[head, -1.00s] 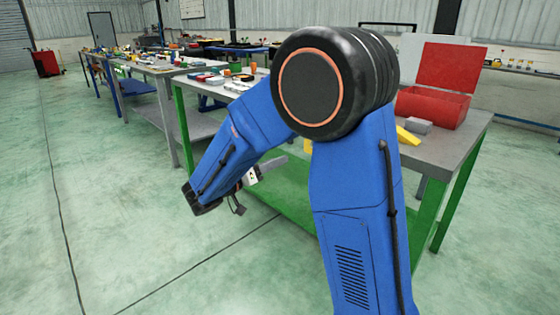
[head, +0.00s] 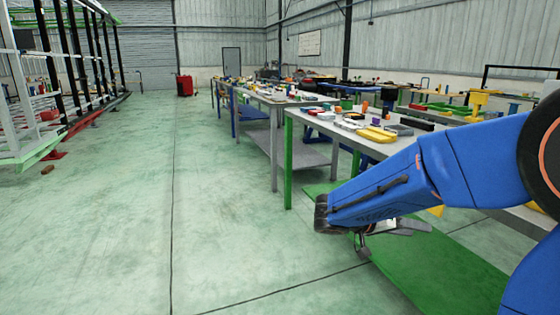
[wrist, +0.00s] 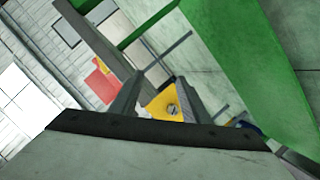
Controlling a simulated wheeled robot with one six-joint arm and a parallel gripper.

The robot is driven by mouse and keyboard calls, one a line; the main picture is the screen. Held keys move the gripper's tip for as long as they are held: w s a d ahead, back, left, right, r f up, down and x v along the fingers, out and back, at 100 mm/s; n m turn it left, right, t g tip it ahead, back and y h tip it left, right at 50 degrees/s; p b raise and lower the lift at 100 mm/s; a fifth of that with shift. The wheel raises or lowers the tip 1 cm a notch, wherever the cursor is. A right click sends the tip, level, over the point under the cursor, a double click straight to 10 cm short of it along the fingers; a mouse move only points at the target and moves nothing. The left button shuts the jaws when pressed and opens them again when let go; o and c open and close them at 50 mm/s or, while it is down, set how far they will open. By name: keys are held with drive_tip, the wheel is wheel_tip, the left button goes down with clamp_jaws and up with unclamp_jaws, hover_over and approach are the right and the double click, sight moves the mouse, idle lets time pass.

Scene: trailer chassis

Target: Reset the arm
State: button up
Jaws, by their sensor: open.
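My blue arm folds in from the right of the head view. My gripper (head: 405,227) hangs below its forearm, in front of the green-legged bench, and is partly hidden by the wrist. In the wrist view my gripper (wrist: 160,80) shows two grey fingers apart. A yellow piece (wrist: 165,104) with a round bolt-like detail shows between them, close to the right finger. I cannot tell whether it touches the finger or lies behind. A bit of yellow (head: 436,210) also shows just above the gripper in the head view.
The grey bench (head: 345,128) carries yellow, red and grey items. Its green lower shelf (head: 440,270) lies under my arm. Further benches run back to a red cabinet (head: 184,85). A white and green frame (head: 35,150) stands at left.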

drive_tip(key=s+d+f+n+g+y, duration=0.1)
drive_tip(key=s+f+y, duration=0.15)
drive_tip(key=s, duration=0.45)
drive_tip(key=s+d+f+n+g+y, duration=0.15)
drive_tip(key=s+y, duration=0.25)
drive_tip(key=s, duration=0.4)
drive_tip(key=s+a+n+t+y, duration=0.4)
drive_tip(key=s+a+y, duration=0.3)
drive_tip(key=s+a, duration=0.2)
drive_tip(key=shift+a+f+n+t+y, duration=0.2)
drive_tip(key=shift+a+n+t+y, duration=0.15)
drive_tip(key=shift+a+t, duration=0.3)
drive_tip(key=shift+s, duration=0.1)
